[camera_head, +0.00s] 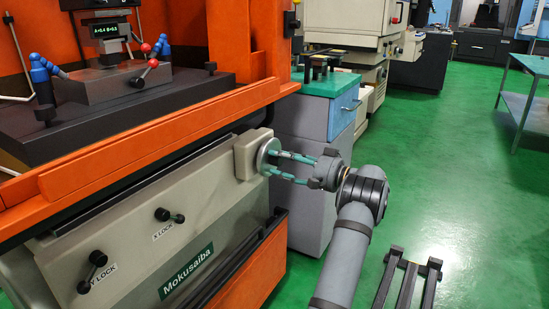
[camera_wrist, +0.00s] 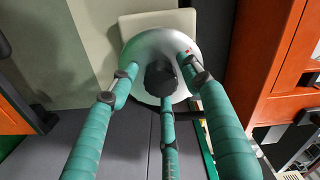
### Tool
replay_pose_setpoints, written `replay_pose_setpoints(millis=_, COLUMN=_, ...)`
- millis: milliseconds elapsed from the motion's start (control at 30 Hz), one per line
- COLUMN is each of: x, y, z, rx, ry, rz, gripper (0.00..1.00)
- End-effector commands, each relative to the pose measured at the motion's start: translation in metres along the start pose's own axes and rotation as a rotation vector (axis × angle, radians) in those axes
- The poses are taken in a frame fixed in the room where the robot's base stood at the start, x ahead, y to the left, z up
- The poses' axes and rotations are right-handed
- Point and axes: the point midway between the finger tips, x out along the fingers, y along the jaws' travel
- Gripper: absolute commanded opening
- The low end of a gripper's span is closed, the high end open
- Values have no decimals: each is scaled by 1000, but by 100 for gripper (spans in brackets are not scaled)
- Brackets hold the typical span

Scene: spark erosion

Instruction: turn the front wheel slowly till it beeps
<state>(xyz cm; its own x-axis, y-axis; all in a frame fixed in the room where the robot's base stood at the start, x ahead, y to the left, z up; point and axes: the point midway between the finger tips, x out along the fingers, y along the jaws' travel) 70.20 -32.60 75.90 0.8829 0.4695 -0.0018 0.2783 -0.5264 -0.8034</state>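The front wheel (camera_head: 268,153) is a small silver disc on a beige housing at the right end of the machine's front. In the wrist view the wheel (camera_wrist: 148,48) fills the top middle, with a black knob (camera_wrist: 160,78) on its face. My gripper (camera_head: 270,163) reaches it from the right with teal fingers. In the wrist view my gripper (camera_wrist: 160,76) has its fingers spread around the knob, left, right and below, with tips over the wheel's face or rim. A gap shows between the side fingers and the knob. Contact with the wheel cannot be told.
A small display (camera_head: 105,30) with green digits stands above the machine's dark table. Lock levers, Y LOCK (camera_head: 93,272) and X LOCK (camera_head: 169,215), are on the beige front. A grey-blue cabinet (camera_head: 300,130) stands close behind my gripper. Green floor (camera_head: 450,180) is open at right.

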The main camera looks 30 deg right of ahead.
Motion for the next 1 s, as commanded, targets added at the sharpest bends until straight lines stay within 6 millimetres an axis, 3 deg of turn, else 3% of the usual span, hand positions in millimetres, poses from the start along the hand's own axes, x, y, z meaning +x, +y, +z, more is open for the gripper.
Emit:
replay_pose_setpoints(millis=500, x=-2, y=0, z=0, rx=-1, ry=3, rz=0, gripper=54)
replay_pose_setpoints(millis=1000, x=-44, y=2, z=1, rx=-1, ry=3, rz=-1, gripper=54)
